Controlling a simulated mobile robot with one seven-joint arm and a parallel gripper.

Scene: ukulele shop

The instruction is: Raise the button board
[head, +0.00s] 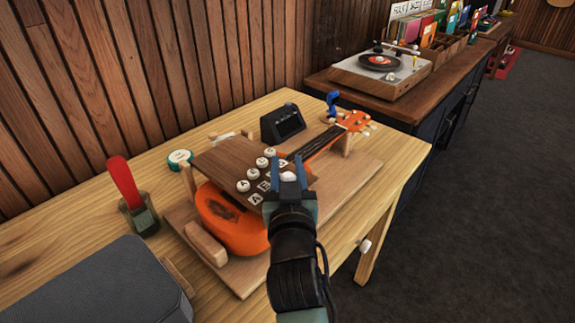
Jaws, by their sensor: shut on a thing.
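The button board (222,160) is a flat brown wooden panel with several round white buttons and dark markings. It lies over the body of an orange ukulele (228,222). My gripper (287,172) is at the board's right front edge, shut on the board there. A white button shows between the fingers. The ukulele lies on a wooden cradle base (352,178), its neck pointing to the back right. My gripper hides part of the ukulele and board edge. I cannot tell how much gap lies between board and ukulele.
The light wooden table (75,222) carries a small black device (283,124), a green-and-white round tin (180,158), a red-handled brush in a jar (125,185) and a grey box (90,285). A record player (382,68) stands on a dark counter behind.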

